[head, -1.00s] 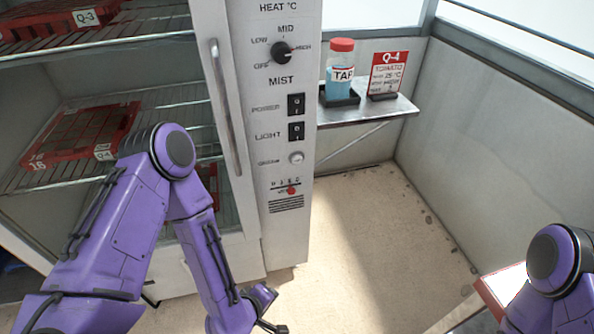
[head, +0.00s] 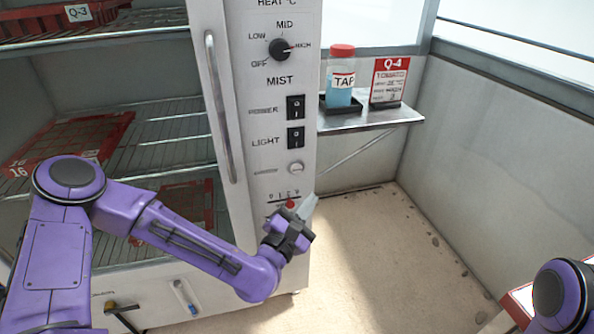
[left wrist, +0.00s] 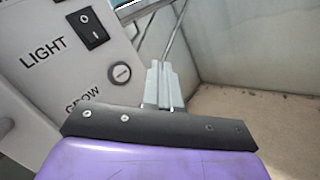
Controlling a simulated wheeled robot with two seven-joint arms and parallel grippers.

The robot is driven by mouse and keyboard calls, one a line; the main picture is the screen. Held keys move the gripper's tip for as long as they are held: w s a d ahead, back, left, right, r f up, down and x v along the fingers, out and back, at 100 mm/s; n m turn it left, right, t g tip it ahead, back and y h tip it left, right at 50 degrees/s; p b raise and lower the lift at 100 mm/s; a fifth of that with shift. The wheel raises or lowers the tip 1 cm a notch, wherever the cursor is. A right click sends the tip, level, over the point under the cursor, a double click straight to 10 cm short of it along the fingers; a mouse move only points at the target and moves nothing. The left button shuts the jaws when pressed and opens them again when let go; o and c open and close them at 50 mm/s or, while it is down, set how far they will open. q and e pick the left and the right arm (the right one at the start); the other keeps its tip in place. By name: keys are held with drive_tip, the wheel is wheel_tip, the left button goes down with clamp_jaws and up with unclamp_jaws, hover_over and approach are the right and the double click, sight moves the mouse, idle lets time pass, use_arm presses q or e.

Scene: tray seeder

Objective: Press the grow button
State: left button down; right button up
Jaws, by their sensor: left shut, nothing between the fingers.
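The grow button (head: 296,168) is a small round pale button on the white control panel, below the LIGHT switch. In the left wrist view the button (left wrist: 121,73) shows with its GROW label beside it. My left gripper (head: 308,205) is shut and empty, its grey fingertips pointing up, a little below and right of the button in the head view. In the left wrist view the closed fingers (left wrist: 161,84) lie right of the button and appear apart from it. My right gripper is out of view.
The POWER switch (head: 295,107), LIGHT switch (head: 296,138) and heat knob (head: 280,49) sit above the button. A red slider knob (head: 291,204) is just below it, close to my gripper. A side shelf (head: 372,119) holds a TAP bottle (head: 340,80) and Q-4 card (head: 389,82).

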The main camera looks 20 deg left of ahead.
sight(296, 169)
use_arm(q)
drive_tip(key=shift+w+a+p, duration=0.2)
drive_tip(key=shift+w+a, duration=0.6)
drive_tip(key=shift+w, duration=0.35)
drive_tip(key=shift+w+a+p, duration=0.15)
drive_tip(key=shift+w+a, duration=0.6)
drive_tip(key=shift+w, duration=0.45)
drive_tip(key=shift+w+a+p, duration=0.2)
drive_tip(key=shift+w+a, duration=0.6)
drive_tip(key=shift+w, duration=0.35)
drive_tip(key=shift+w+a, duration=0.25)
drive_tip(key=shift+w, duration=0.15)
drive_tip(key=shift+w+a+b, duration=0.3)
drive_tip(key=shift+w, duration=0.1)
drive_tip(key=shift+s, duration=0.1)
drive_tip(key=shift+s+d, duration=0.5)
drive_tip(key=shift+s, duration=0.2)
